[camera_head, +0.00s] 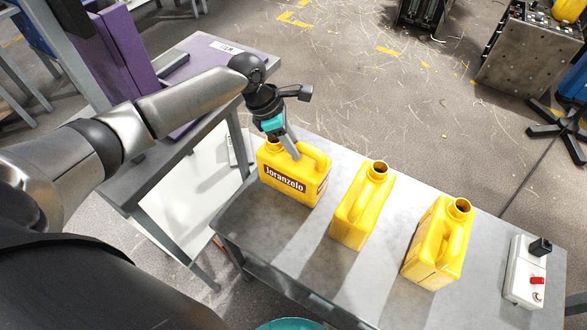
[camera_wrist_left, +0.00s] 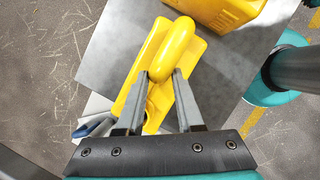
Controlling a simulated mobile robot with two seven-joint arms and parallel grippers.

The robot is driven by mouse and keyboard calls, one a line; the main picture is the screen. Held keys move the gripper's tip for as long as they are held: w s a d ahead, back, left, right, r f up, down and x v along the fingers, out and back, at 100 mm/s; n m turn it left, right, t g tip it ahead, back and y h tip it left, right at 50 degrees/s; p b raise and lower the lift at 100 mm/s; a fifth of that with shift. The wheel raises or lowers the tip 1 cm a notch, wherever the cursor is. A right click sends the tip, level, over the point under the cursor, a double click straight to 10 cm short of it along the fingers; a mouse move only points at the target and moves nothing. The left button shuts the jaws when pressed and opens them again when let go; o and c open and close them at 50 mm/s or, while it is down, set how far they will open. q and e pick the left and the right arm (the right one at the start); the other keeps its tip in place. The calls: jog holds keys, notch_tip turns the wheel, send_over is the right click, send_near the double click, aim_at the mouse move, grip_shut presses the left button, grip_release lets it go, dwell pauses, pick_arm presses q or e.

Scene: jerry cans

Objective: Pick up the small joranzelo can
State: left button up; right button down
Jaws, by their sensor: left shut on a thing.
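The small yellow can with the "Joranzelo" label (camera_head: 287,185) stands upright at the left end of the grey table in the head view. My left gripper (camera_head: 293,152) reaches down onto its top and is shut on the can's handle. In the left wrist view, the fingers of the left gripper (camera_wrist_left: 161,78) sit on both sides of the can's rounded yellow handle (camera_wrist_left: 173,50). The can appears to rest on the table. My right gripper is not in view.
Two more yellow cans stand on the grey table (camera_head: 290,250) to the right: a middle one (camera_head: 352,222) and a right one (camera_head: 430,255). A white control box (camera_head: 522,275) with a red button is at the right end. A purple-topped table (camera_head: 205,60) stands behind left.

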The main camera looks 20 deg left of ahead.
pick_arm(q)
grip_shut()
dwell(0.8)
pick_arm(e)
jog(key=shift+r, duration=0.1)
